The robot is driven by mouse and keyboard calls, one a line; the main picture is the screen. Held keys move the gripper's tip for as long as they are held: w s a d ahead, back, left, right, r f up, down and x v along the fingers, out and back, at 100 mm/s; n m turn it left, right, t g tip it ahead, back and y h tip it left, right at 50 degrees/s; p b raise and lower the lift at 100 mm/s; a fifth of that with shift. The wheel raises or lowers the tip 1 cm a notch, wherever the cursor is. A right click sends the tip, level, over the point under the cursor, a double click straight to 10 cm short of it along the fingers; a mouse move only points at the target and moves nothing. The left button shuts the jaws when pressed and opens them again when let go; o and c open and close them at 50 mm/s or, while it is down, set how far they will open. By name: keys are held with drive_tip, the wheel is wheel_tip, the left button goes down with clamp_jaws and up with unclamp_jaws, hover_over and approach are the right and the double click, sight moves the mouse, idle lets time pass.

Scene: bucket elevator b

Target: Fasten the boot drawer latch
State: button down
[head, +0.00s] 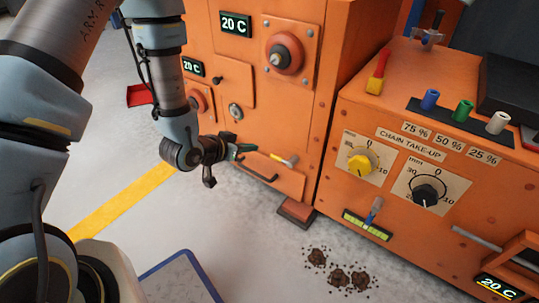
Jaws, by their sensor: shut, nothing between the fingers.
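The boot drawer (290,184) appears to be the low orange panel at the foot of the left orange cabinet. It has a dark bar handle (258,174) on its front. A small lever with a pale and yellow grip (284,159), which looks like the latch, sits at the drawer's top edge. My gripper (244,150) is just left of the lever, in front of the cabinet, with its fingers shut and empty. It looks apart from the lever, but I cannot tell the depth gap. Whether the latch is fastened is too small to tell.
The right orange cabinet (400,100) carries a yellow knob (361,162), a black knob (428,192) and a red-yellow lever (378,72). Dark dirt piles (340,275) lie on the floor. A blue-edged board (180,280) lies at the bottom. A yellow floor stripe (120,205) runs left.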

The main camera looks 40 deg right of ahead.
drive_tip(key=f+b+x, duration=0.1)
drive_tip(key=b+x, duration=0.1)
drive_tip(key=x, duration=0.4)
drive_tip(key=a+f+b+x, duration=0.1)
drive_tip(key=b+x, duration=0.2)
drive_tip(key=x, duration=0.3)
drive_tip(key=shift+s+f, duration=0.25)
drive_tip(key=shift+f, duration=0.25)
